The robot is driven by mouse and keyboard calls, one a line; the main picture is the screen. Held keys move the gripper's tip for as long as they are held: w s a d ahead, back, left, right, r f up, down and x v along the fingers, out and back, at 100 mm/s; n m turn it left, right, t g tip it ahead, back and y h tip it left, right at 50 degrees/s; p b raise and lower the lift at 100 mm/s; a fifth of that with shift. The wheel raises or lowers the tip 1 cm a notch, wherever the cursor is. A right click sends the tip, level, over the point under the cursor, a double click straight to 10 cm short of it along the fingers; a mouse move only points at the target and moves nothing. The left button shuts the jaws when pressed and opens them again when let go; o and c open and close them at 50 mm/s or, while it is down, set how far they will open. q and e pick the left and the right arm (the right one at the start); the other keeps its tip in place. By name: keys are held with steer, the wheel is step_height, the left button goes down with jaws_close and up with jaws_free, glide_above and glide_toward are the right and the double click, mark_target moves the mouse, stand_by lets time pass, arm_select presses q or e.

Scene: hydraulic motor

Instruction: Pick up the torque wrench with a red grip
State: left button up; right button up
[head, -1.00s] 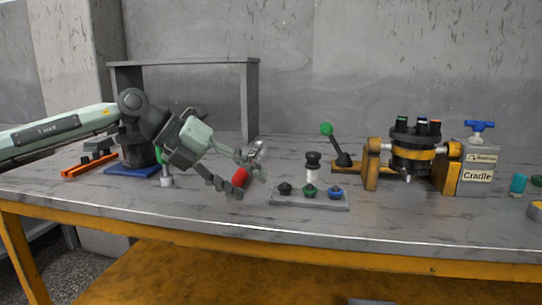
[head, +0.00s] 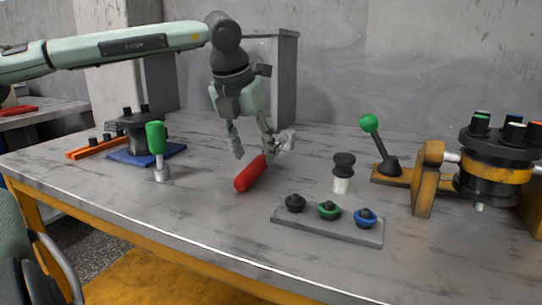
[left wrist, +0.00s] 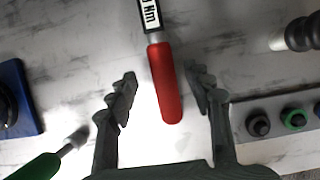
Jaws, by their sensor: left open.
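The torque wrench with a red grip (head: 250,174) lies on the grey bench, its metal head end partly hidden behind a finger in the head view. In the left wrist view its red grip (left wrist: 165,85) points toward me, with a white label marked "Nm" on the shaft above it. My left gripper (head: 254,150) hangs over the wrench, pointing down. Its fingers (left wrist: 161,95) are open, one on each side of the red grip, apart from it. My right gripper does not show.
A green-handled tool (head: 156,143) stands left of the wrench, before a blue plate (head: 135,158). Right are a plate with black, green and blue knobs (head: 330,224), a black-and-white stamp-like piece (head: 343,172) and a green-knobbed lever (head: 377,145). A grey shelf (head: 286,85) stands behind.

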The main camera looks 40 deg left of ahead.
mark_target(257, 160)
arm_select(q)
steer(key=x, duration=0.3)
steer(key=shift+w+d+f, duration=0.1)
steer(key=shift+f, duration=0.15)
jaws_close()
